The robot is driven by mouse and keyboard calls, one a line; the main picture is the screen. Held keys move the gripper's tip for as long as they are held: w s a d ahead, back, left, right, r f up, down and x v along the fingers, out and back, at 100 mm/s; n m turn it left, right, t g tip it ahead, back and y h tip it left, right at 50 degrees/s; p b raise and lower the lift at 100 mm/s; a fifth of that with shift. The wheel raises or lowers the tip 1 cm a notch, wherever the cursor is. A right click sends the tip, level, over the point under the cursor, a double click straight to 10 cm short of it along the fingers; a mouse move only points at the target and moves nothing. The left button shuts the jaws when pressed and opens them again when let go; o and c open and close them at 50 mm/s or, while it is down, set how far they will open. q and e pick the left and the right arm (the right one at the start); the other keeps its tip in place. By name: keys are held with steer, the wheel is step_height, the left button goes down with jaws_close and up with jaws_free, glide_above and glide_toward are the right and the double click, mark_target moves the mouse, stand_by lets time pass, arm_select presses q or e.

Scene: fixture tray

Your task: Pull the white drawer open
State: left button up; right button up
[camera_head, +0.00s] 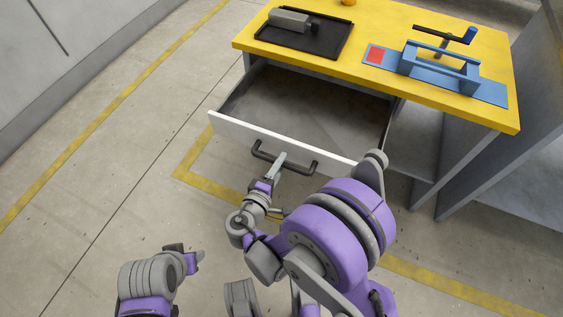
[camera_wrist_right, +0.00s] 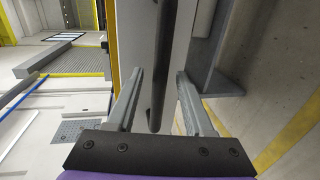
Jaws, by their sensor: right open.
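The white drawer (camera_head: 290,138) stands pulled out from under the yellow tabletop, and its empty grey inside shows. Its dark bar handle (camera_head: 303,166) is on the white front. My right gripper (camera_head: 279,162) is at the left part of the handle. In the right wrist view its two fingers (camera_wrist_right: 160,76) are apart, with the dark handle (camera_wrist_right: 157,60) running between them. Whether either finger touches the bar cannot be told. My left arm's end (camera_head: 190,258) is low at the left, away from the drawer; its finger opening cannot be made out.
Grey panels (camera_head: 465,165) stand right of the drawer. Open floor lies to the left.

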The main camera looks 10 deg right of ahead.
steer(key=p+v, duration=0.1)
steer(key=v, duration=0.8)
steer(key=shift+s, duration=0.25)
steer(key=shift+a+r, duration=0.1)
steer(key=shift+a, duration=0.05)
